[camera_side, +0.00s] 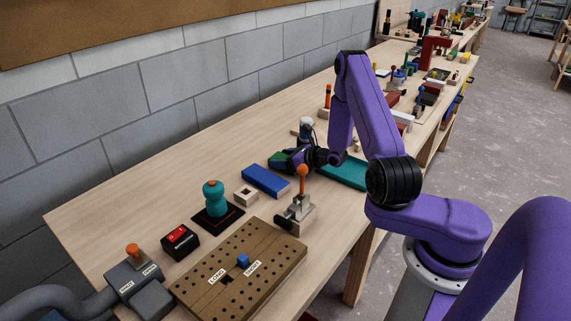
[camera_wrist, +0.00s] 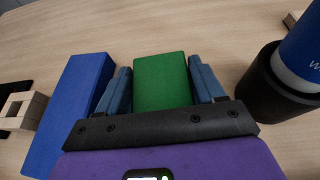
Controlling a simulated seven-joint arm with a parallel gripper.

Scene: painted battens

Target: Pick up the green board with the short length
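A short green board (camera_wrist: 162,82) lies between the two blue fingers of my gripper (camera_wrist: 161,85) in the wrist view. The fingers press close along both its long sides, with no clear gap. In the side view the green board (camera_side: 278,157) shows just left of my gripper (camera_side: 287,159), low at the bench; I cannot tell whether it is clear of the wood. Its near end is hidden behind the gripper's dark bar.
A blue board (camera_side: 265,181) lies close beside, also left in the wrist view (camera_wrist: 70,110). A teal board (camera_side: 347,173) lies right of the gripper. A toggle clamp (camera_side: 300,205) stands in front. A dark-based blue cylinder (camera_wrist: 300,60) is close on the right.

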